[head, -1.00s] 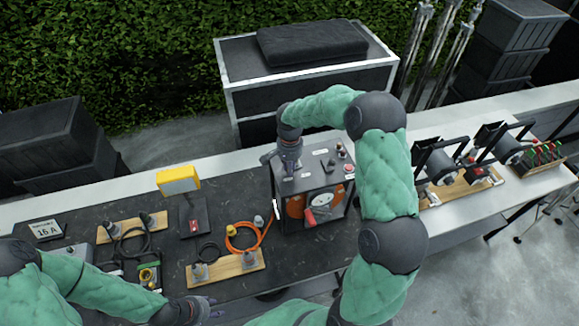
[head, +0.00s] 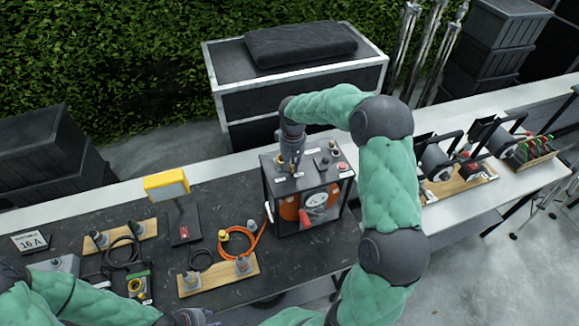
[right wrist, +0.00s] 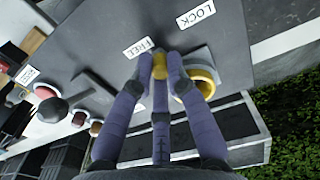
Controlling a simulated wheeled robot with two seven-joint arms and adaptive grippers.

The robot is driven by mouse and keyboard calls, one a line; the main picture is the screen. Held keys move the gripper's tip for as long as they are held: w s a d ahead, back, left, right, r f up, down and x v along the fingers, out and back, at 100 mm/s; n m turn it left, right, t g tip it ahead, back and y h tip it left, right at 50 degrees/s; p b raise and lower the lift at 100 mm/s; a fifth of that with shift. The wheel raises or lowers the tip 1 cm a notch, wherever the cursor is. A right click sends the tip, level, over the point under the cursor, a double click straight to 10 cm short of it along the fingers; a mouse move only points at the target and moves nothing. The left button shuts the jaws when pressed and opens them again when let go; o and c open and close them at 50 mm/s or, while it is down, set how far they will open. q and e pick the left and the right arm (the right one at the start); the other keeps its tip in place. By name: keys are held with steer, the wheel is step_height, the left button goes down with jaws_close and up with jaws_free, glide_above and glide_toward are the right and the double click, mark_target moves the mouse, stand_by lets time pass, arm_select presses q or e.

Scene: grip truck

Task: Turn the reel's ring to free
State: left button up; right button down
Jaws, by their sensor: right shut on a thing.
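The reel (head: 290,207) is an orange drum inside a dark cabinet (head: 266,192), with a red-handled crank (head: 307,217) in front. In the right wrist view, the ring (right wrist: 203,80) shows as a yellow and grey round part on the panel, partly hidden by a finger. My right gripper (head: 290,172) is at the left of the cabinet top. Its fingertips (right wrist: 160,60) are shut on a yellow tab of the ring, beside the FREE label (right wrist: 138,47). The LOCK label (right wrist: 196,13) is farther right. My left gripper (head: 190,318) is at the bottom edge, its fingers unclear.
A yellow-topped lamp (head: 166,184), an orange cable (head: 240,240) and wooden boards with connectors (head: 215,277) lie left of the cabinet. More reels (head: 436,160) stand on the bench at right. A large case (head: 290,80) is behind.

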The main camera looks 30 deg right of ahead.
steer(key=shift+d+f+n, duration=0.1)
steer(key=shift+d+n, duration=0.2)
steer(key=shift+n, duration=0.4)
steer(key=c, duration=1.2)
jaws_free()
step_height(320, 180, up, 12)
steer(key=shift+r, duration=0.1)
